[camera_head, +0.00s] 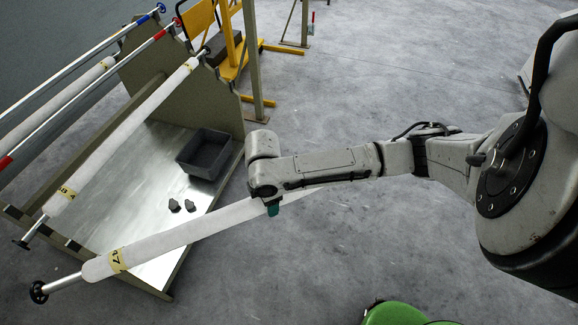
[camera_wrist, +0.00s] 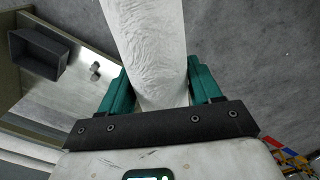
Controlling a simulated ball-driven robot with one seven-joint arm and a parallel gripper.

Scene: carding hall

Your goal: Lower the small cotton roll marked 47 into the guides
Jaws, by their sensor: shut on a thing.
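A long white cotton roll (camera_head: 180,235) with a yellow band, its mark partly readable and ending in 7, slants across the front of a rack in the head view. Its near end has a metal shaft and black handwheel (camera_head: 38,291). My gripper (camera_head: 272,208) is shut around the roll toward its far end, which my arm partly hides. In the wrist view the teal fingers of my gripper (camera_wrist: 160,82) sit on both sides of the white roll (camera_wrist: 148,45). The roll looks raised beside the rack, apart from its end plate (camera_head: 170,60). I cannot make out the guides clearly.
Another banded roll (camera_head: 120,132) lies across the rack, with red-ended (camera_head: 155,37) and blue-ended (camera_head: 135,23) shafts behind it.

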